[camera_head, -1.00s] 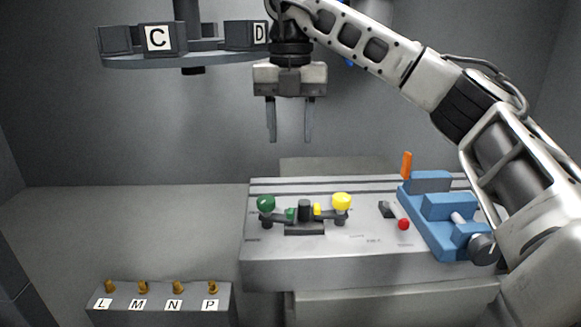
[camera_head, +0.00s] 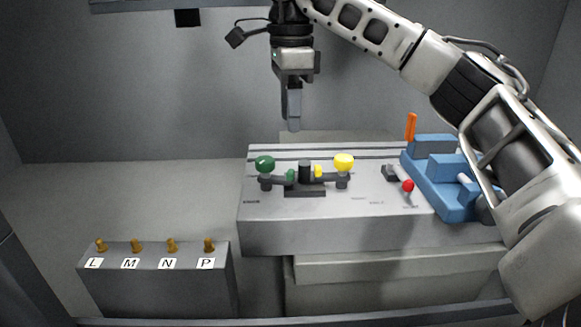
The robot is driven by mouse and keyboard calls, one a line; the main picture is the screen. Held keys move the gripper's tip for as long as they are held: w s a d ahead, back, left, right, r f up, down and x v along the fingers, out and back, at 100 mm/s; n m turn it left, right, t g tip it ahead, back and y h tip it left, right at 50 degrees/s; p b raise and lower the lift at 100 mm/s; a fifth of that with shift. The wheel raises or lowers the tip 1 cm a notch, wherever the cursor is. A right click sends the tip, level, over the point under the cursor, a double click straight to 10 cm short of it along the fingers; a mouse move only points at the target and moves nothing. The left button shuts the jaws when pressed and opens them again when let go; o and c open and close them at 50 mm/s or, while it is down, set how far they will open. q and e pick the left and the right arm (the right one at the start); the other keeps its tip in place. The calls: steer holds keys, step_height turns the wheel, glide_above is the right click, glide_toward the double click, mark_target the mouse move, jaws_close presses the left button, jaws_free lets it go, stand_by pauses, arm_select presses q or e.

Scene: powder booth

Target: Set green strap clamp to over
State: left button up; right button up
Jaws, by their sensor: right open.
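The green strap clamp shows as a dark lever with a round green knob (camera_head: 265,163) at the left of a dark fixture on the grey slotted table (camera_head: 340,225). A small green piece (camera_head: 290,175) sits beside the fixture's dark centre post (camera_head: 305,171). A matching lever with a yellow knob (camera_head: 344,162) stands at the right. My right gripper (camera_head: 293,122) is open and empty, pointing down above the back of the table, behind and above the fixture. It is seen nearly edge-on, so its fingers overlap. My left gripper is not in view.
A blue vise (camera_head: 440,185) with an orange handle (camera_head: 411,127) stands at the table's right. A red-knobbed switch (camera_head: 408,186) is beside it. A grey block (camera_head: 158,285) with several brass pegs, labelled L, M, N, P, stands at front left. A rack (camera_head: 165,5) hangs at top left.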

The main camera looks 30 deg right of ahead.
mark_target(291, 169)
step_height(291, 169, down, 11)
steer(key=shift+r+b, duration=0.2)
steer(key=shift+b, duration=0.2)
jaws_close()
steer(key=shift+w+d+r+n+p, duration=0.1)
steer(key=shift+r+n+p, duration=0.05)
steer(key=shift+n+p, duration=0.2)
steer(key=shift+w+d+n, duration=0.15)
steer(key=shift+n, duration=0.2)
